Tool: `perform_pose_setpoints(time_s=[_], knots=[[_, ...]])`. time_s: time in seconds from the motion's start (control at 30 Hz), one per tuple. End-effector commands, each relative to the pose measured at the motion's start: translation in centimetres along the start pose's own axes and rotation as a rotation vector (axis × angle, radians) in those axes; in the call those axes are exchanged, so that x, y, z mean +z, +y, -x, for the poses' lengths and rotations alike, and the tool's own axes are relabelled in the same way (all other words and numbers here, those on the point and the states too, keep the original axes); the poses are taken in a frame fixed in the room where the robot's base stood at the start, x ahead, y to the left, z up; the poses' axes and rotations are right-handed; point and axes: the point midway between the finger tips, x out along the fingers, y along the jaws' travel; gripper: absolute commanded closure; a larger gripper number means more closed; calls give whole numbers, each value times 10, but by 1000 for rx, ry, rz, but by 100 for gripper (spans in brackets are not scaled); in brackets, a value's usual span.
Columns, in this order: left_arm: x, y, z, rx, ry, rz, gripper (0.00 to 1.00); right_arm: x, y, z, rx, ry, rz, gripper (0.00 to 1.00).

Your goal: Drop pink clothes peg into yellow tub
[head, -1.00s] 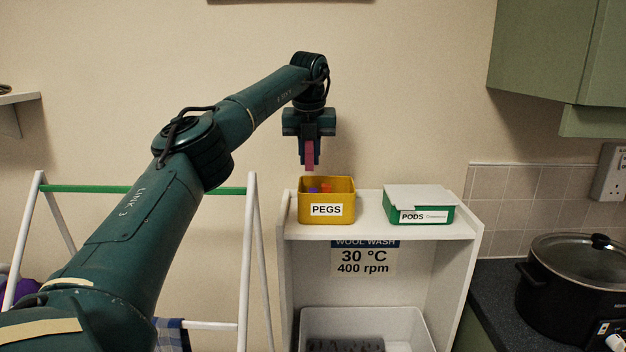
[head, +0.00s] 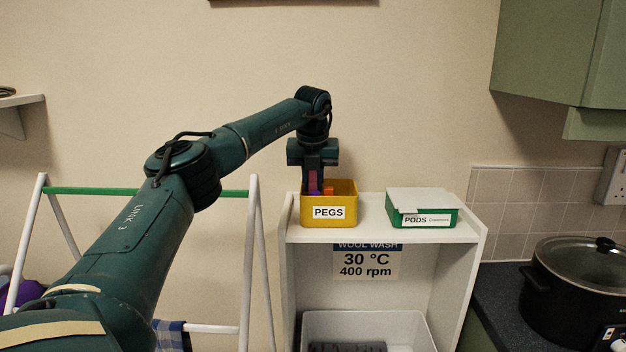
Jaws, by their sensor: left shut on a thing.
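The yellow tub (head: 345,221), labelled PEGS, stands on top of the white shelf unit and holds a few coloured pegs, one orange-red and one purple. My left gripper (head: 313,184) points straight down over the left part of the tub and is shut on the pink clothes peg (head: 313,180). The peg hangs upright between the fingers, its lower end at or just inside the tub's opening. The tub's front wall and the pegs in it hide how deep it reaches. My right gripper is not in view.
A green PODS box (head: 424,218) with a pale lid stands right of the tub on the white shelf unit (head: 462,231). A drying rack (head: 250,260) stands to the left. A black slow cooker (head: 582,280) sits on the counter at right.

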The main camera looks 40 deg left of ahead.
Motion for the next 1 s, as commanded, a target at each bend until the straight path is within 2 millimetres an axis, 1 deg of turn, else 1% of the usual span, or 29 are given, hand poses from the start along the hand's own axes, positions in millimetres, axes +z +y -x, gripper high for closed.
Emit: perform_pose_setpoints(time_s=[0.1,0.2,0.23,0.33,0.53,0.63,0.73,0.77,0.87,1.0], knots=[[-1,0,-4,0,0,0,100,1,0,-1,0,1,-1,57],[-1,0,-4,0,0,0,100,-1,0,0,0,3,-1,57],[-1,0,-4,0,0,0,82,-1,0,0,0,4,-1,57],[-1,0,-4,0,0,0,74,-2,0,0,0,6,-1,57],[-1,0,-4,0,0,0,74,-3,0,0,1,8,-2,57],[0,0,0,-1,-1,1,74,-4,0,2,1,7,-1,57],[4,0,13,-1,-2,1,74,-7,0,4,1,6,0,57],[3,-1,15,-2,-2,0,74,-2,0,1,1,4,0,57],[2,-1,34,-4,-5,0,74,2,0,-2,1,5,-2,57],[2,-1,68,-4,-3,-1,74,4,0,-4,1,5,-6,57]])
